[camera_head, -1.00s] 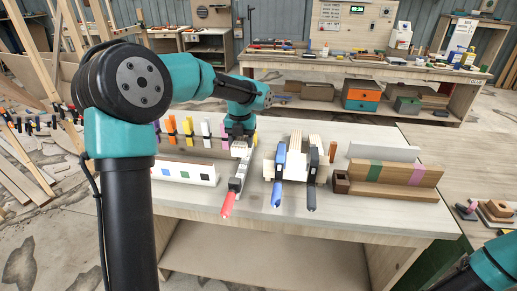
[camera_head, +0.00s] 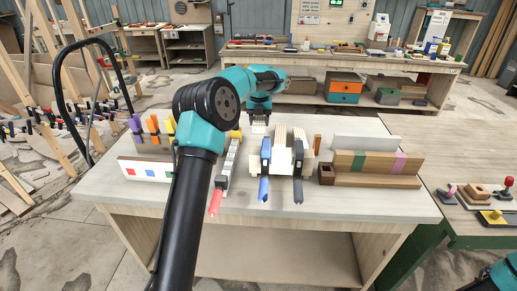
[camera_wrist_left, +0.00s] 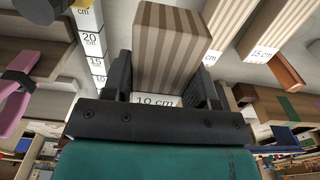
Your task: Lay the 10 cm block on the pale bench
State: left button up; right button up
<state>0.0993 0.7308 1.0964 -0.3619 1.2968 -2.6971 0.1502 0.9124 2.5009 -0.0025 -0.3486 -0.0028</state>
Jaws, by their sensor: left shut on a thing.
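My left gripper (camera_head: 259,117) is over the far side of the pale bench (camera_head: 400,208), behind the clamps. In the left wrist view its dark fingers (camera_wrist_left: 160,88) are shut on a brown striped wooden block (camera_wrist_left: 170,50). A white label reading 10 cm (camera_wrist_left: 158,101) shows between the fingers, at the near end of the block. My right gripper is out of view.
A grey clamp with a red handle (camera_head: 215,203), a blue clamp (camera_head: 264,165) and a dark clamp (camera_head: 298,170) stand mid-bench by pale laminated strips (camera_head: 281,152). A brown stepped piece (camera_head: 375,168) is at right. The bench's front right is clear.

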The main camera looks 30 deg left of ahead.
pick_arm(q)
jog(key=shift+f, duration=3.1)
jog(key=shift+f, duration=1.9)
jog(key=shift+f, duration=0.15)
jog(key=o, duration=1)
jog(key=shift+c, duration=0.2)
notch_tip(320, 180, up, 12)
jog(key=shift+r, duration=0.2)
